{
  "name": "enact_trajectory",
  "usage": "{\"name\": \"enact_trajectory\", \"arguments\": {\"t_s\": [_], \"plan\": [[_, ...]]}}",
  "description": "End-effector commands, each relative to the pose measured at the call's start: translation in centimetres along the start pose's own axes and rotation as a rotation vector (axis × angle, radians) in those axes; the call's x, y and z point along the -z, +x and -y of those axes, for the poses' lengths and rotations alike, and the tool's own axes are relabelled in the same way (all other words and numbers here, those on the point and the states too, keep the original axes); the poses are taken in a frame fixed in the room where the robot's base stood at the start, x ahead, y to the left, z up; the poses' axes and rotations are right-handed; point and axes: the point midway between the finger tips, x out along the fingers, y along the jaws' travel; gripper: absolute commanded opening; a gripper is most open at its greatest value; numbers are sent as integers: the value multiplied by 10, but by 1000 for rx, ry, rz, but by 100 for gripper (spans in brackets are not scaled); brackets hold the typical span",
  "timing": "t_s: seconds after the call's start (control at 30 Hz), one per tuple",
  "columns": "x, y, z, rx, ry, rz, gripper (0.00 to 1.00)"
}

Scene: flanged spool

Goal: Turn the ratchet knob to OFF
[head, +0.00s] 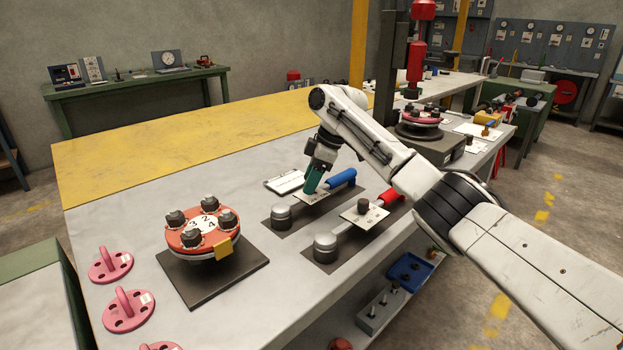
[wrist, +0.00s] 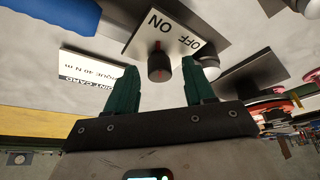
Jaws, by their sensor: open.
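The ratchet knob (wrist: 160,66) is a dark cylinder with a red line, standing on a white plate (wrist: 142,38) marked ON and OFF in the wrist view. The red line appears to point towards ON. My gripper (wrist: 164,72) is open, its two green fingers either side of the knob, with visible gaps; contact cannot be told. In the head view my gripper (head: 312,183) is at the plate of the blue-handled wrench (head: 342,178) and hides its knob.
A red-handled wrench (head: 390,197) with a similar plate and knob (head: 363,206) lies nearby at right. A red flanged spool (head: 203,241) stands on a dark base at left. A white card (head: 284,182) lies behind my gripper. Pink handled discs (head: 128,312) sit at the front left.

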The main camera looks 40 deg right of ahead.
Motion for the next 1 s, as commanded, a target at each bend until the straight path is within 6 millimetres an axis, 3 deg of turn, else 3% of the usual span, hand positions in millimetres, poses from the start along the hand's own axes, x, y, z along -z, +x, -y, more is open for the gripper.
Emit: {"name": "enact_trajectory", "arguments": {"t_s": [0.07,0.6,1.0], "plan": [[0,0,0,0,0,0,50],[0,0,0,0,0,0,0],[2,-3,1,-25,67,-1,0]]}}
